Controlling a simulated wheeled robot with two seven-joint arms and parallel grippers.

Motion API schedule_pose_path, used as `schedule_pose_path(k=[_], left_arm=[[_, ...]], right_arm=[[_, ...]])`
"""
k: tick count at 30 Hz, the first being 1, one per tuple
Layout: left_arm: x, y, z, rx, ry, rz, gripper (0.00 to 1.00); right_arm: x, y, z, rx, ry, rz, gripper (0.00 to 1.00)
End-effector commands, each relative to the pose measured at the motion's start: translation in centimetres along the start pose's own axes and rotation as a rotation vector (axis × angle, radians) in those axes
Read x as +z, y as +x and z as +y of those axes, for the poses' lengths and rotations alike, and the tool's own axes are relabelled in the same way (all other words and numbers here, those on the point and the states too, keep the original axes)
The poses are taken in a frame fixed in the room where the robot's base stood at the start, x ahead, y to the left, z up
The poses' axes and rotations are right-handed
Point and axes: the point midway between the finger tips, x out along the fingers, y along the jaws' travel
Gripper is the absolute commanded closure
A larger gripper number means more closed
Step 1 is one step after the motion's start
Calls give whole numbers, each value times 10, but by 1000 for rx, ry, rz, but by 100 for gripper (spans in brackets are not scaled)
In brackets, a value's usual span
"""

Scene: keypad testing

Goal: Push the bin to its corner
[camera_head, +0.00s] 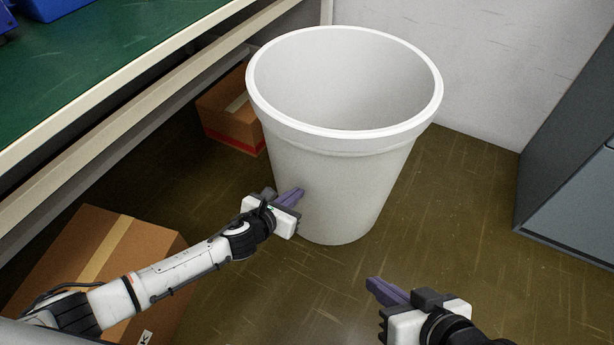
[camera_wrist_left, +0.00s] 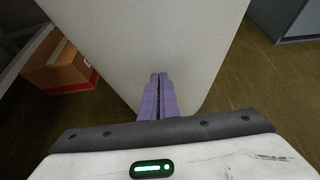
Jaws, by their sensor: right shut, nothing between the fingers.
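A large white bin (camera_head: 340,185) stands upright on the brown floor in the head view, open at the top and apparently empty. Its smooth wall (camera_wrist_left: 150,40) fills much of the left wrist view. My left gripper (camera_head: 298,194) is at the lower left side of the bin, its purple fingers pressed together and pointing at the wall; the fingertips (camera_wrist_left: 158,78) look at or very near the wall, and I cannot tell if they touch. My right gripper (camera_head: 372,284) is shut and empty, apart from the bin, low and to its right.
A green-topped workbench (camera_head: 110,45) runs along the left. A cardboard box (camera_head: 232,112) lies under it behind the bin, and another (camera_head: 135,250) lies near my left arm. A white wall (camera_head: 480,60) is behind, and a grey cabinet (camera_head: 575,150) stands right. Floor between bin and cabinet is clear.

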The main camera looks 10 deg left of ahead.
Motion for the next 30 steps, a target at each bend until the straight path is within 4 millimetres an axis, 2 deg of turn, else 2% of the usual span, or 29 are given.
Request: schedule_pose_path(k=[1, 3, 24, 30], left_arm=[[9, 5, -1, -3, 0, -13, 100], [12, 9, -1, -3, 0, -13, 100], [35, 52, -1, -3, 0, -12, 100], [40, 59, -1, -3, 1, -12, 100]], right_arm=[[0, 0, 0, 0, 0, 0, 100], [1, 1, 0, 0, 0, 0, 100], [6, 6, 2, -1, -1, 4, 100], [4, 6, 2, -2, -2, 10, 100]])
